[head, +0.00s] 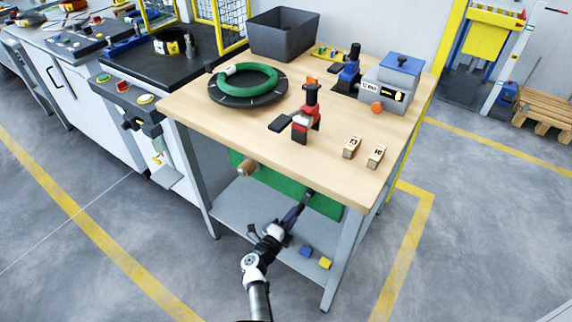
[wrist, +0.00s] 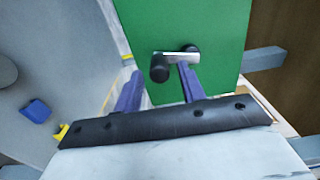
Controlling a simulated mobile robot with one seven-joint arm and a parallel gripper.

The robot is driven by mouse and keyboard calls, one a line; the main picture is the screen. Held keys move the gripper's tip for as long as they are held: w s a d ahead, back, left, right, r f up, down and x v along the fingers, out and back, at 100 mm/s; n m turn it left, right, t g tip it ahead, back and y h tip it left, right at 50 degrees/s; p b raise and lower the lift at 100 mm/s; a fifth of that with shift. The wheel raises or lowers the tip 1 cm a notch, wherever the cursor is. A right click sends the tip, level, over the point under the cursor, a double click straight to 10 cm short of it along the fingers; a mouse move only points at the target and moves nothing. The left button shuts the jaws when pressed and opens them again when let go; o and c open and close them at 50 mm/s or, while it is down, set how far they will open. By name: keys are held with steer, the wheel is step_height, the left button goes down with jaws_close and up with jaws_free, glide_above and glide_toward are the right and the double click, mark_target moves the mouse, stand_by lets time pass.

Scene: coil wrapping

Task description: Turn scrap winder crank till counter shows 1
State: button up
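In the wrist view a crank with a pale metal arm (wrist: 178,54) and a black handle knob (wrist: 159,70) stands out from a green panel (wrist: 222,40). The green panel also shows under the workbench in the head view (head: 325,206). My gripper (wrist: 160,78) is open, with one purple finger on each side of the knob in the picture. I cannot tell whether either finger touches it. In the head view my gripper (head: 300,207) reaches under the bench front, where the crank is mostly hidden. I cannot make out a winder counter reading.
The wooden bench top (head: 205,112) overhangs my gripper. A grey lower shelf (head: 235,205) holds a blue block (head: 305,251) and a yellow block (head: 325,263). Floor in front is clear.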

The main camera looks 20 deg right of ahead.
steer(key=shift+p+v, duration=0.75)
steer(key=shift+v, duration=1.8)
